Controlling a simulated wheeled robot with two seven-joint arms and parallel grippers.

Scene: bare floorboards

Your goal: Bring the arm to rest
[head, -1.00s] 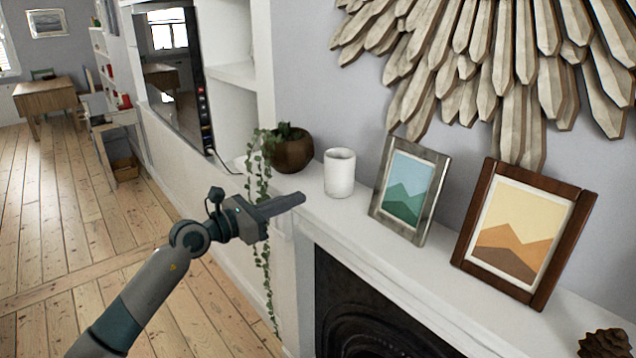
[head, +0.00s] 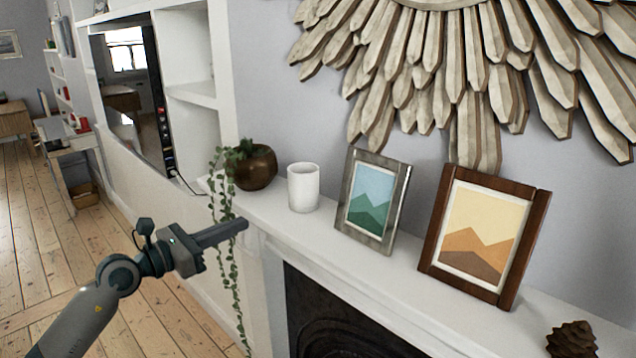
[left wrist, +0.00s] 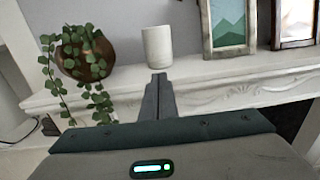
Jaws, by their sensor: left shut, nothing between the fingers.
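My left gripper (head: 240,226) is shut and empty, held in front of the mantel shelf in the head view. Its arm comes in from the lower left. In the left wrist view the closed fingers (left wrist: 159,80) point toward the shelf, just below the white cup in the picture. The white cup (head: 303,188) stands upright on the shelf (head: 400,262), and it also shows in the left wrist view (left wrist: 157,46). My right gripper is in neither view.
A brown pot (head: 256,168) with a trailing plant (head: 222,215) stands left of the cup. A grey-framed picture (head: 372,203), a brown-framed picture (head: 484,236) and a pine cone (head: 571,340) are to the right. Below is a dark fireplace (head: 325,315). Floorboards (head: 30,230) are open at the left.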

